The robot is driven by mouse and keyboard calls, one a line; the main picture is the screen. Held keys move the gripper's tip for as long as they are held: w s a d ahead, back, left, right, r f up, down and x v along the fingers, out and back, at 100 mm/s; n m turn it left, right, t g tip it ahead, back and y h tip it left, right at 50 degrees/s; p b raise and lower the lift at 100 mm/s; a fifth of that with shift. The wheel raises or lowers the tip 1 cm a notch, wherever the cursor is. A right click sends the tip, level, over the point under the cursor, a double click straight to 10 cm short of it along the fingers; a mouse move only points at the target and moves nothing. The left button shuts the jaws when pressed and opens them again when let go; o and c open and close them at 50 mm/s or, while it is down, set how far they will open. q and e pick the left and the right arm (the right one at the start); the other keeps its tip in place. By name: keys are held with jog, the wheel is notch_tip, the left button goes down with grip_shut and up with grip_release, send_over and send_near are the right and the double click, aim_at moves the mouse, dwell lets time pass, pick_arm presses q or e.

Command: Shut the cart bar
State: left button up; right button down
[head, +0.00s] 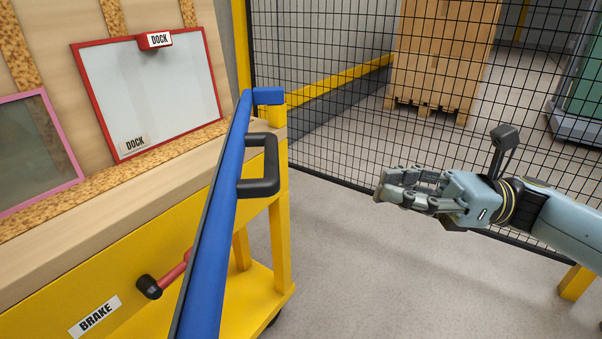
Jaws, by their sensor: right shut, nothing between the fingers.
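The cart bar is a long blue bar (222,190) with a black D-shaped handle (270,165) on its right side. It runs along the near side of the yellow cart (150,267), and its far end reaches a blue piece (268,96) at the cart's yellow corner post. I cannot tell whether that end is latched. My right gripper (382,185) is shut and empty, in the air to the right of the handle and well apart from it. My left gripper is not in view.
A red brake lever (172,274) with a black knob sits beside the BRAKE label (95,316). The cart carries a red-framed panel (150,90) marked DOCK and a pink-framed panel (35,150). A black mesh fence (340,110) stands behind. Floor between cart and gripper is clear.

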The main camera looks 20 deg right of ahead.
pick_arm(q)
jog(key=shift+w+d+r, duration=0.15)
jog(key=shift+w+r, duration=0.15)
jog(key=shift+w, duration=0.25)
pick_arm(e)
jog(key=x, duration=1.2)
jog(key=shift+s+r, duration=0.1)
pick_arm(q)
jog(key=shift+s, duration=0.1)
pick_arm(e)
jog(key=shift+a, duration=0.15)
